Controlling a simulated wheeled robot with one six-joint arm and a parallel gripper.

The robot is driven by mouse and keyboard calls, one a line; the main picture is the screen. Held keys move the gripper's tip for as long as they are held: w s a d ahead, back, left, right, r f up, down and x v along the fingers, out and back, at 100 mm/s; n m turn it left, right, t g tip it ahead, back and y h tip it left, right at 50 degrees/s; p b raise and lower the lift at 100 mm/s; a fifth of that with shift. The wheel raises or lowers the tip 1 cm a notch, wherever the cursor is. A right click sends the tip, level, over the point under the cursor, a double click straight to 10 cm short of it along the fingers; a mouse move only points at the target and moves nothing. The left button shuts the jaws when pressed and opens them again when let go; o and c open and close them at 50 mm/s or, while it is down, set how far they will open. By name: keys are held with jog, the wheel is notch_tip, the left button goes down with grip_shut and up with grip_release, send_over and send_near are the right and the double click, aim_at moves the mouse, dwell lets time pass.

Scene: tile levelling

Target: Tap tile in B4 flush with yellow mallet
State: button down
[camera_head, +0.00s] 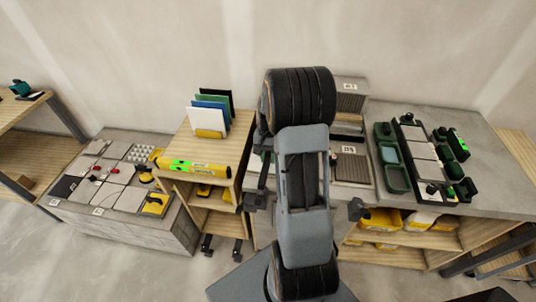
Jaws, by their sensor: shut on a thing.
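I cannot make out a yellow mallet for certain. A small label (349,149) right of my arm is too small to read surely; it may be B4 or D4. Below it lies a dark ribbed grey surface (351,168), partly behind my arm. A second label (348,87) sits higher, above another ribbed grey block (350,102). I cannot tell whether any tile there is flush or raised.
At left, a low grey bench (127,226) holds pale tiles with red pieces and yellow-black tools. A wooden cart (224,152) carries a yellow level (193,167) and upright coloured boards. At right, a grey countertop (487,170) holds green trays (396,180) and a black rack.

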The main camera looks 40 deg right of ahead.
jog(key=shift+f, duration=0.45)
notch_tip(320, 180, up, 5)
jog(key=p, duration=0.3)
jog(key=shift+f, duration=0.3)
notch_tip(320, 180, down, 5)
jog(key=b, duration=0.3)
jog(key=shift+f+b, duration=0.2)
jog(key=shift+b, duration=0.15)
notch_tip(320, 180, up, 6)
jog(key=p, duration=0.4)
jog(key=shift+f, duration=0.2)
jog(key=shift+f, duration=0.1)
